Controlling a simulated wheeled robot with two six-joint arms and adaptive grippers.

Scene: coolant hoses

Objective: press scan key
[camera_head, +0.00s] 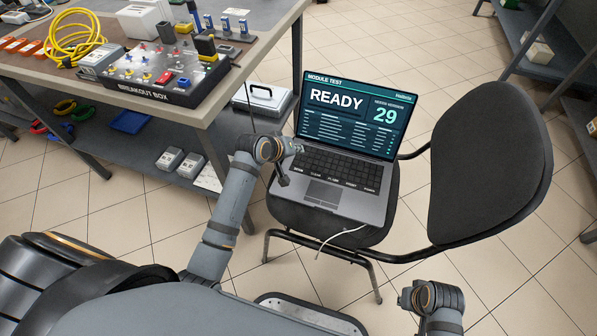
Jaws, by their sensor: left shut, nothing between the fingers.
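An open laptop (345,150) rests on the seat of a black chair. Its screen (352,112) shows "MODULE TEST", "READY" and the number 29. A row of small labelled keys (333,179) runs along the near side of the keyboard; the lettering is too small to read surely, so I cannot pick out the scan key. My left gripper (284,180) is shut and empty, fingers pointing down at the left edge of the laptop, close to the left end of that row. I cannot tell whether it touches. My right gripper (409,299) is low at the right, away from the laptop, its fingers unclear.
The chair's backrest (490,160) stands right of the laptop. A workbench at upper left holds a breakout box (150,75) and a coiled yellow hose (75,38). A pale cable (340,236) hangs over the seat's front. Shelving (545,65) stands at upper right. Tiled floor is open at lower right.

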